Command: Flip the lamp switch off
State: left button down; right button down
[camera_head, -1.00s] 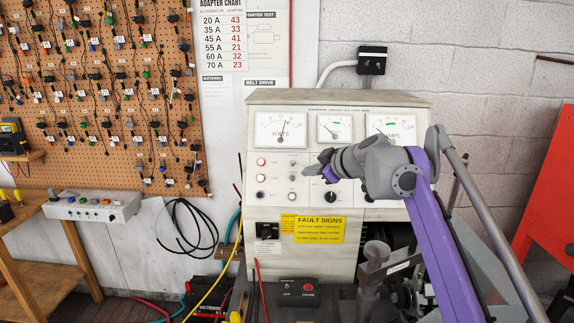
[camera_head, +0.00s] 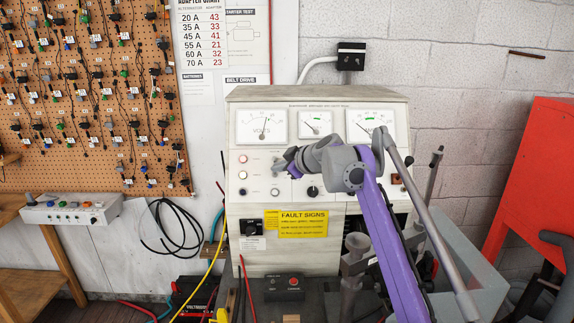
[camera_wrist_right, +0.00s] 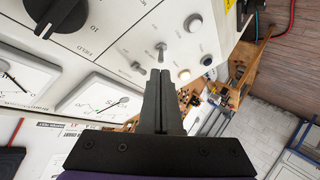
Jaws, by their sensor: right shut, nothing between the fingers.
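The lamp switch is probably one of two small metal toggles on the cream test bench panel (camera_head: 340,245). In the right wrist view, one toggle (camera_wrist_right: 161,48) stands just beyond my fingertips and another toggle (camera_wrist_right: 136,66) is a little to their left. Their labels are too small to read, so I cannot tell which is the lamp's. My right gripper (camera_head: 280,166) is shut and empty, pointing at the panel's left-hand controls. In the right wrist view the right gripper (camera_wrist_right: 160,74) shows its two fingers together; contact with a toggle cannot be made out. My left gripper is not in view.
Round lamps or buttons, one at the panel edge (camera_wrist_right: 193,22), sit close beside the toggles. A black knob (camera_wrist_right: 58,14) and dial meters (camera_wrist_right: 100,101) are nearby. A yellow sign (camera_head: 303,224) is lower on the bench.

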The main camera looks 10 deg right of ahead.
jog(key=shift+x, duration=1.6)
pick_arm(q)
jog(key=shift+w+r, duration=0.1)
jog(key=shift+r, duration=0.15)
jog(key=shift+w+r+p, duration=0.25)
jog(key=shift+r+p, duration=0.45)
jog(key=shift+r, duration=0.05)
pick_arm(e)
jog(key=shift+s+f, duration=0.2)
jog(key=shift+s, duration=0.15)
jog(key=shift+s+a, duration=0.1)
jog(key=shift+s, duration=0.05)
jog(key=shift+s+f+p, duration=0.15)
jog(key=shift+s+p, duration=0.05)
jog(key=shift+p, duration=0.7)
jog(key=shift+w+f, duration=0.2)
jog(key=shift+f, duration=0.2)
jog(key=shift+s+r, duration=0.3)
jog(key=shift+r, duration=0.15)
jog(key=shift+w+r+p, duration=0.25)
jog(key=shift+r+p, duration=0.15)
jog(key=shift+r, duration=0.1)
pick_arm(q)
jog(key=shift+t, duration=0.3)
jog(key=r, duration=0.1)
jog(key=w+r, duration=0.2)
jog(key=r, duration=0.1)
